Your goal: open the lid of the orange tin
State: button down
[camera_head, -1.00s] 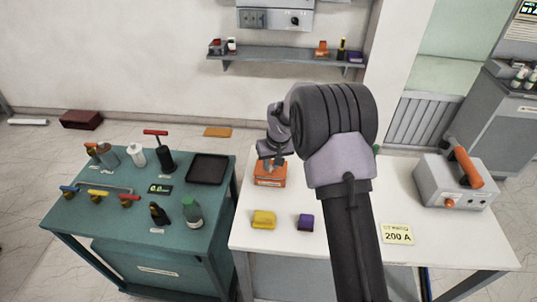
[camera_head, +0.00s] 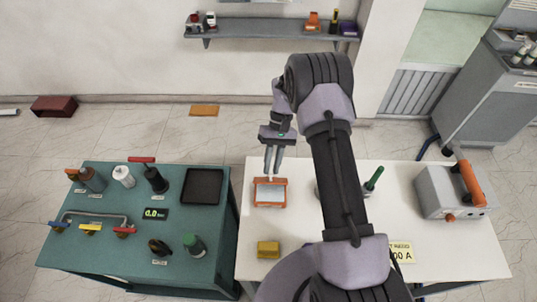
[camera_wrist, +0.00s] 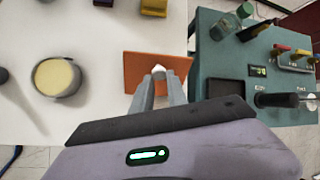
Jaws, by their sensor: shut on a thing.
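The orange tin (camera_head: 269,203) stands near the left edge of the white table. A pale grey panel framed in orange now faces the head camera, and the lid (camera_head: 257,184) looks swung up. In the wrist view the plain orange outside of the lid (camera_wrist: 140,65) shows, with a small white knob (camera_wrist: 158,70) on it. My gripper (camera_head: 270,176) is at the far upper edge of the tin, its fingers shut on the knob. The fingers also show in the wrist view (camera_wrist: 158,82). The tin's inside is not clearly visible.
A yellow block (camera_head: 268,249) sits in front of the tin. A round pot with a yellowish top (camera_wrist: 57,77) is close by, partly behind my arm in the head view. A grey device (camera_head: 450,195) stands at right. The teal table (camera_head: 215,215) is left, across a gap.

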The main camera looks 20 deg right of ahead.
jog(key=shift+w+d+f+g, duration=0.1)
jog(key=shift+w+g, duration=0.15)
jog(key=shift+g, duration=0.15)
dwell(1.6)
jog(key=c, duration=1.3)
grip_release()
jog(key=shift+d, duration=0.1)
jog(key=shift+o, duration=0.2)
jog(key=shift+w, duration=0.1)
jog(key=v, duration=1.2)
jog(key=shift+p, duration=0.35)
jog(key=shift+d+f, duration=0.1)
